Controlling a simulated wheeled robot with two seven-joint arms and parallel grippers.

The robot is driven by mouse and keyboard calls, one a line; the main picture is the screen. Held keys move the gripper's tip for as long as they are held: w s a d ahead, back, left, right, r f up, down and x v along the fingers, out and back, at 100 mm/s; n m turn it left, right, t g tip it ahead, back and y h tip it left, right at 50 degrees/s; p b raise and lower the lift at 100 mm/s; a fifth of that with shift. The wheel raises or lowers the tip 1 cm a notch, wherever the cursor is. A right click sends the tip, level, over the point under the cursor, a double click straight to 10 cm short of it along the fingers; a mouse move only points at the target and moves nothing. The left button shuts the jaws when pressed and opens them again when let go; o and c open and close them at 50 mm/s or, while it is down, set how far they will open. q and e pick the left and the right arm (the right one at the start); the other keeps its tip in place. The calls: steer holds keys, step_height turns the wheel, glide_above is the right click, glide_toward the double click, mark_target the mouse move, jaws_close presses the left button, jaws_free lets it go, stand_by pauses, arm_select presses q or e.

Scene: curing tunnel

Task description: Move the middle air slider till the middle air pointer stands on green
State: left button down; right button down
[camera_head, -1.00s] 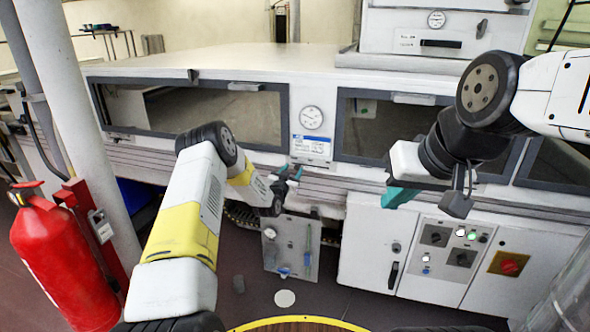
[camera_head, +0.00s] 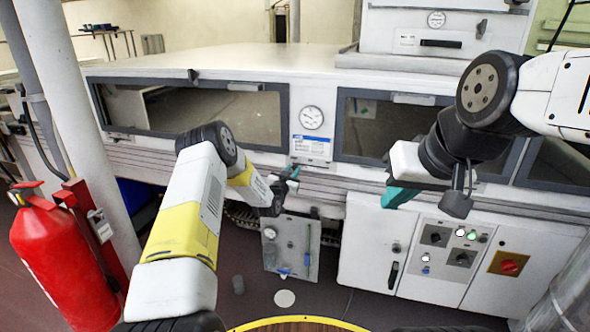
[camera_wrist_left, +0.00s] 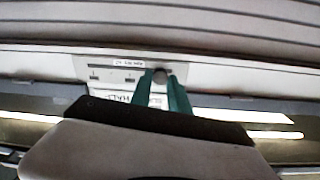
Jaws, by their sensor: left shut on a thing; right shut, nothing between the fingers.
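In the left wrist view a pale slider plate (camera_wrist_left: 88,66) carries a thin dark slot, a small label and short marks. My left gripper (camera_wrist_left: 162,88) has its teal fingers shut on a dark round slider knob (camera_wrist_left: 160,76) at the plate's right part. In the head view my left gripper (camera_head: 288,174) is at the front of the long white machine, below a round gauge (camera_head: 312,117); the knob is too small to tell there. No green pointer zone is readable in either view.
A hanging panel (camera_head: 290,243) is below my left gripper. A white cabinet with switches (camera_head: 448,262) is at lower right. A red fire extinguisher (camera_head: 62,262) stands at left beside a pole.

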arm_select(q)
steer(key=shift+r, duration=0.15)
stand_by(0.5)
steer(key=shift+s+d, duration=0.1)
steer(key=shift+d, duration=0.45)
steer(key=c, duration=1.4)
jaws_free()
steer(key=shift+d, duration=0.1)
steer(key=shift+o, duration=0.8)
steer(key=a+v, duration=0.1)
steer(key=v, duration=0.8)
